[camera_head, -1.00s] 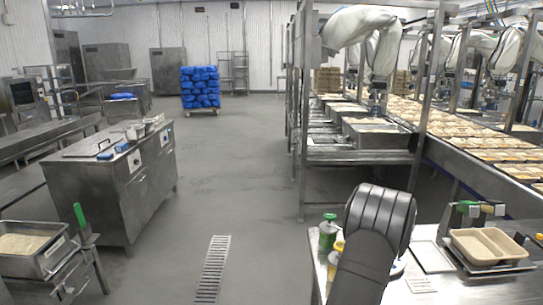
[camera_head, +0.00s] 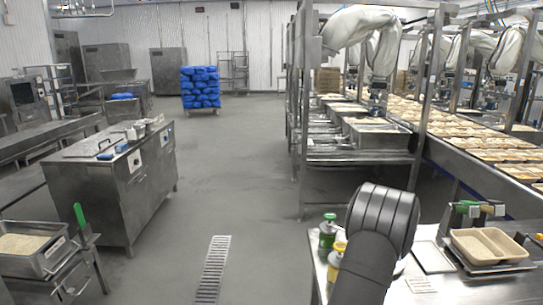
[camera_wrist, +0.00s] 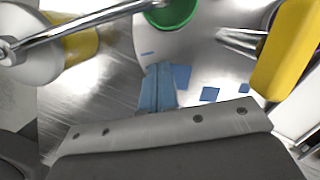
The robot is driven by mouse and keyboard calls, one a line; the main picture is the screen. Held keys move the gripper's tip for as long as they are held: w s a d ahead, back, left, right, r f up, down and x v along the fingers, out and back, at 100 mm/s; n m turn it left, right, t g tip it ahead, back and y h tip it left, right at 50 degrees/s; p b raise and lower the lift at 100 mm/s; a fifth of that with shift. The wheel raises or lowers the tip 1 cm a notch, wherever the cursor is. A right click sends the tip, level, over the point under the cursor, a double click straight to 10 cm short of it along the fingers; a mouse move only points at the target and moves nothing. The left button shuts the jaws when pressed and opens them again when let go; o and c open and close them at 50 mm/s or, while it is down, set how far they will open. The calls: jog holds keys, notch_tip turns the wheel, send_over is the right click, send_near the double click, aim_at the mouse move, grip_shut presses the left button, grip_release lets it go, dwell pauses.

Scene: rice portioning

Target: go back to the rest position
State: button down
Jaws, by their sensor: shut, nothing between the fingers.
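My gripper (camera_wrist: 158,80) shows in the wrist view as two blue fingers pressed together, empty, over a shiny steel worktop. In the head view my dark arm curves up at the lower right and the gripper itself is hidden. In the wrist view a green-rimmed round container (camera_wrist: 171,12) lies just beyond the fingertips, and a yellow object (camera_wrist: 290,45) is at the right. No contact with the fingers can be made out.
A green-topped container (camera_head: 328,232) and a yellow-topped one (camera_head: 337,257) stand beside my arm on the worktop. A tan tray (camera_head: 487,246) is to the right. A rice pan (camera_head: 40,258) with a green-handled tool (camera_head: 81,217) stands far left. Open floor lies between.

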jog(key=v, duration=0.9)
jog(key=x, duration=0.8)
jog(key=shift+s+f, duration=0.1)
jog(key=shift+f, duration=0.2)
jog(key=w+a, duration=0.1)
jog(key=w+a+f, duration=0.1)
jog(key=w+a, duration=0.1)
jog(key=shift+w, duration=0.1)
jog(key=shift+s+d+n, duration=0.35)
jog(key=shift+n, duration=0.05)
jog(key=s+d+n, duration=0.1)
jog(key=n, duration=0.2)
jog(key=shift+s+d+n+g+y, duration=0.3)
jog(key=shift+s+d+g, duration=0.05)
jog(key=shift+g, duration=0.05)
jog(key=shift+s+d+r+n+g, duration=0.1)
jog(key=shift+s+d+n+g, duration=0.15)
jog(key=shift+d+n, duration=0.45)
jog(key=shift+s+d+n+g, duration=0.15)
jog(key=shift+s+d+n, duration=0.2)
jog(key=shift+n, duration=0.65)
